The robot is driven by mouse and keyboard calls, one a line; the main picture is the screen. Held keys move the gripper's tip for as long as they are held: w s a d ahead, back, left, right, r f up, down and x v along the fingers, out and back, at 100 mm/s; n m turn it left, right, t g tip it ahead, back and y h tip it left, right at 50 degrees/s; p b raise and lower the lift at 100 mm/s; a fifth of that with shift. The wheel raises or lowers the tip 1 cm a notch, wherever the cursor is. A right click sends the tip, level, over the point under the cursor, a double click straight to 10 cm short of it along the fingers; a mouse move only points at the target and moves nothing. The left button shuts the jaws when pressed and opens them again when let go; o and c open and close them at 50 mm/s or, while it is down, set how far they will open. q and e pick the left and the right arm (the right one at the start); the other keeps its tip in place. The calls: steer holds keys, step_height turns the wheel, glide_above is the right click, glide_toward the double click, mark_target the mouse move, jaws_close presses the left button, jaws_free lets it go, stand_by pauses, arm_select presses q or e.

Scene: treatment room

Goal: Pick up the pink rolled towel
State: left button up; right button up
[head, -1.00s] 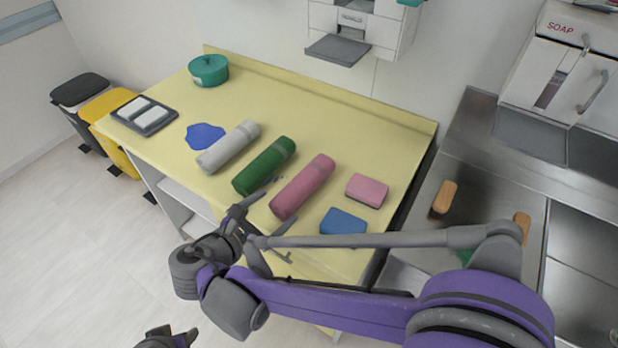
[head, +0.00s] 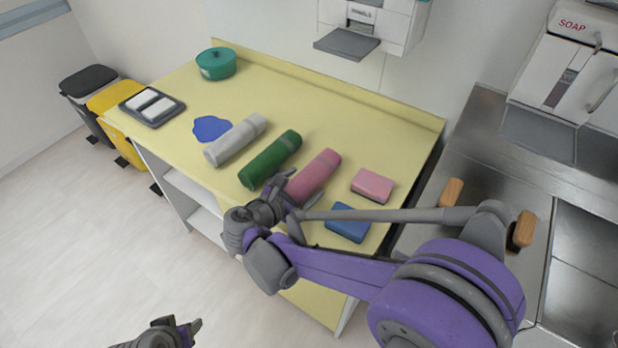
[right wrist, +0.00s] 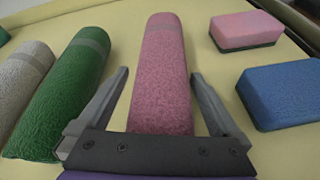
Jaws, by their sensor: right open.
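The pink rolled towel (head: 316,174) lies on the yellow counter, to the right of the green rolled towel (head: 270,160). In the right wrist view the pink towel (right wrist: 160,80) runs away from me, its near end between my right gripper's open fingers (right wrist: 160,105). Gaps show on both sides of it. In the head view my right gripper (head: 287,190) is at the towel's near end and hides part of it. My left gripper (head: 188,330) is low at the bottom edge, away from the counter; its jaw state is unclear.
A grey rolled towel (head: 236,140) lies left of the green one. A pink sponge (head: 372,185) and a blue sponge (head: 348,222) lie to the right. A teal pot (head: 215,64), a tray (head: 152,106) and a blue patch (head: 211,128) are farther left. The counter's back is clear.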

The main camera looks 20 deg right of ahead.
steer(key=c, duration=1.2)
